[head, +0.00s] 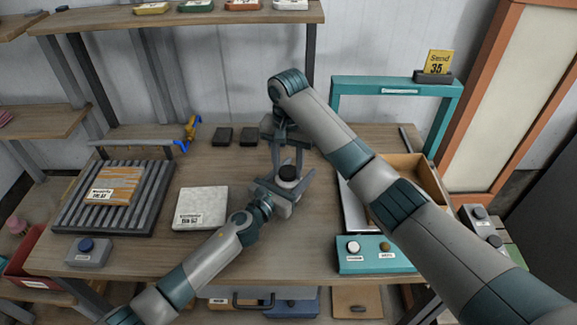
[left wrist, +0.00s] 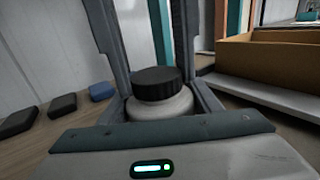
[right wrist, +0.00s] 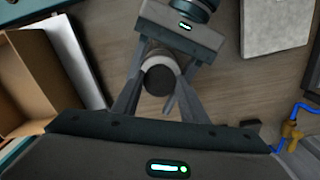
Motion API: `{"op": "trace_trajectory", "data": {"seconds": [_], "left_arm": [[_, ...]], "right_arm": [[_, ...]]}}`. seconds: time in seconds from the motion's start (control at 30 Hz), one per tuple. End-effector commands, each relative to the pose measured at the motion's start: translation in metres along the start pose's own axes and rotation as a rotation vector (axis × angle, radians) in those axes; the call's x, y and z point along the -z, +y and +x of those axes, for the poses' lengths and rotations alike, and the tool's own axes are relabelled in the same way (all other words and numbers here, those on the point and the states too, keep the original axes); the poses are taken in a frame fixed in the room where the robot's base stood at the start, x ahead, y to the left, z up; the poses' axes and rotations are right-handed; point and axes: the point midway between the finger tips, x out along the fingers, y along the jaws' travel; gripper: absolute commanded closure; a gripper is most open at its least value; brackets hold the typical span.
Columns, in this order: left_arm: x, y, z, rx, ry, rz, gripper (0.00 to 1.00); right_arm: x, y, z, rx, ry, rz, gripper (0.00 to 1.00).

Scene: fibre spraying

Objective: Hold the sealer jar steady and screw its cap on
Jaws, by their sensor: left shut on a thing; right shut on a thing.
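The sealer jar (left wrist: 160,106) is a pale, round-shouldered jar standing upright between the fingers of my left gripper (head: 288,186). That gripper is shut on the jar body, reaching it from the front. The black ribbed cap (left wrist: 157,82) sits level on the jar's top; how far it is threaded cannot be seen. The cap also shows in the head view (head: 288,173) and from above in the right wrist view (right wrist: 159,80). My right gripper (head: 287,163) comes from behind and above, its fingers on both sides of the cap, shut on it.
A white panel (head: 202,208) and a grey slatted rack (head: 75,210) lie to the left. A cardboard box (head: 425,170) stands to the right, behind a teal button box (head: 375,262). Two dark blocks (head: 222,136) lie at the back.

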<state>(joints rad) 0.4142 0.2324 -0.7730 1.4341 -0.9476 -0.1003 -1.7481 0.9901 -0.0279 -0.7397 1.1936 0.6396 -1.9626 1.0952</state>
Motion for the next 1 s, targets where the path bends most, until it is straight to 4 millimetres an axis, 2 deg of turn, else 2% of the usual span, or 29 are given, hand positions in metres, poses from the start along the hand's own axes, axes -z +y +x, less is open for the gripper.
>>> {"op": "trace_trajectory", "data": {"seconds": [0.3, 1.0], "left_arm": [[0.0018, -0.0005, -0.0007, 0.001, 0.003, 0.000, 1.00], [0.0022, -0.0004, -0.0009, 0.000, 0.003, 0.000, 1.00]], "right_arm": [[0.0014, -0.0020, -0.0013, 0.002, 0.001, 0.588, 0.81], [0.0050, -0.0031, -0.0006, 0.002, 0.001, 1.697, 0.81]]}}
